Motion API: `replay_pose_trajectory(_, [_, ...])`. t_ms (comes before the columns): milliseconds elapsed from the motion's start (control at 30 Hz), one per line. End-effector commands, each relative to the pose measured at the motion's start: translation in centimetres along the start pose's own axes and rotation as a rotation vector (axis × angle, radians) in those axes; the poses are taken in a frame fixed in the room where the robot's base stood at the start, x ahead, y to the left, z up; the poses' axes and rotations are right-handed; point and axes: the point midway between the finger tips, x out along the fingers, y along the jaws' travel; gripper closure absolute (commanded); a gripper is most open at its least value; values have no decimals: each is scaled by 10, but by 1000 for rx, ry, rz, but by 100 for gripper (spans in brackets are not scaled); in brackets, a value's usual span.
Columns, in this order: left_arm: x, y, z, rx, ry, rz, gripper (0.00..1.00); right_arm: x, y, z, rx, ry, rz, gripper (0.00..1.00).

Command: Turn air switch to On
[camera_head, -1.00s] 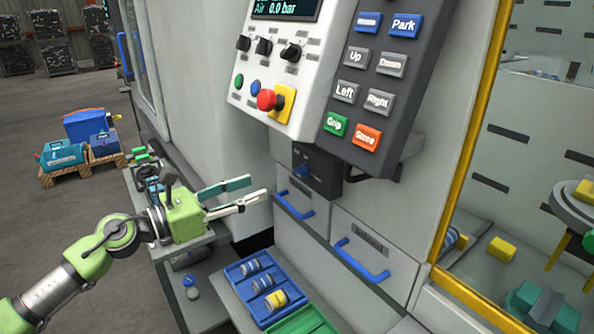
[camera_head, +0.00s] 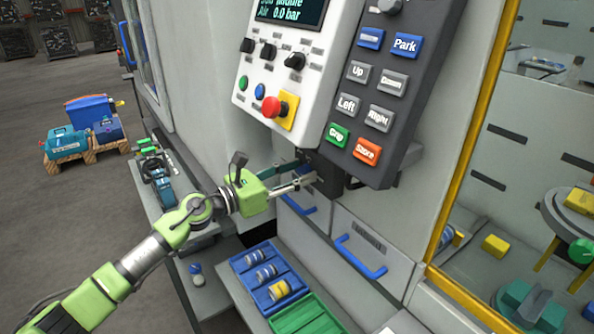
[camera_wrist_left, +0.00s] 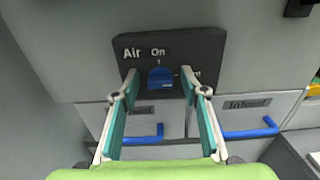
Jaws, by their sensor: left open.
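The air switch is a blue knob (camera_wrist_left: 160,79) on a black panel marked "Air" and "On" in the left wrist view. A second label right of the knob is partly hidden by a finger. The knob's exact setting is unclear. My right gripper is not in view.
The control panel (camera_head: 300,60) above reads "Air 0.0 bar". A dark keypad (camera_head: 390,100) overhangs close to the right. Drawers with blue handles (camera_head: 361,258) lie below. A blue tray (camera_head: 246,266) and a green tray (camera_head: 304,311) sit on the lower shelf.

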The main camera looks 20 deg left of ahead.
Motion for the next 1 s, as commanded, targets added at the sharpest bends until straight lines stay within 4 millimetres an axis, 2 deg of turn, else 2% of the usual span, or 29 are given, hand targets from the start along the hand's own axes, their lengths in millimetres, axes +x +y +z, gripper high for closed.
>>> replay_pose_trajectory(167, [0,0,0,0,0,0,60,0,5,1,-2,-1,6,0])
replay_pose_trajectory(300, [0,0,0,0,0,0,96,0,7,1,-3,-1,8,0])
replay_pose_trajectory(333, [0,0,0,0,0,0,98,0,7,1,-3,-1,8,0])
replay_pose_trajectory(667, [0,0,0,-27,0,1,98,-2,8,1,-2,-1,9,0])
replay_pose_trajectory(1000, [0,2,2,-228,1,2,98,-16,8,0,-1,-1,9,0])
